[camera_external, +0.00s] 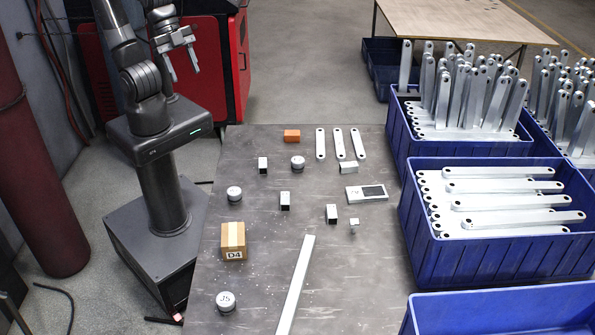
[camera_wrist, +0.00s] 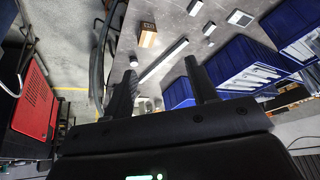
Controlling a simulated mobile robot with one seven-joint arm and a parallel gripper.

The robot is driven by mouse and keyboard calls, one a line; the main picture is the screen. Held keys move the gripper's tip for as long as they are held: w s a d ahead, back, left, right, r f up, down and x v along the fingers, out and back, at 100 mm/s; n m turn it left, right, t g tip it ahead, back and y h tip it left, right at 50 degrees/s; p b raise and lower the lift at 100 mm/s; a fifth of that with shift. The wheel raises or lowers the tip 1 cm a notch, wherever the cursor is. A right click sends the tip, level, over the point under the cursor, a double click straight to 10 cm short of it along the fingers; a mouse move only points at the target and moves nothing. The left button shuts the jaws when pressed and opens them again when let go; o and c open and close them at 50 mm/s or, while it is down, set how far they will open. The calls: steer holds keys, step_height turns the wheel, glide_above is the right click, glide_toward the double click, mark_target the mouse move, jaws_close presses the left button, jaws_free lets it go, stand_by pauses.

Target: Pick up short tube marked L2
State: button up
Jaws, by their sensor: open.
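Several short square tubes with dark open ends are spread over the grey table (camera_external: 250,270): one at the back left (camera_external: 263,165), one near the middle (camera_external: 285,201), one right of it (camera_external: 331,213) and one lying at the back right (camera_external: 349,168). Their marks are too small to read, so I cannot tell which is L2. My gripper (camera_external: 184,74) is open and empty, high up and left of the table's back edge, well away from the tubes. In the wrist view its two fingers (camera_wrist: 162,86) stand wide apart.
Round caps (camera_external: 234,194), a D4 carton (camera_external: 233,241), a long bar (camera_external: 296,285), an orange block (camera_external: 292,136), flat brackets (camera_external: 339,144) and a grey device (camera_external: 367,193) share the table. Blue crates (camera_external: 500,276) line its right side. The table's front right is clear.

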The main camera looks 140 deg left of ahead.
steer(key=w+a+f+m+g, duration=0.1)
steer(key=w+a, duration=0.1)
steer(key=w, duration=0.5)
steer(key=w+a+f+m, duration=0.1)
steer(key=w+a+m, duration=0.1)
steer(key=w, duration=0.4)
steer(key=m+h, duration=0.3)
steer(key=m, duration=0.1)
glide_above(332, 210)
steer(key=s+a, duration=0.3)
step_height(332, 210, down, 28)
steer(key=shift+g, duration=0.4)
steer(key=x, duration=1)
steer(key=shift+d+f, duration=0.15)
steer(key=shift+d, duration=0.1)
steer(key=shift+c, duration=0.4)
steer(key=c, duration=1)
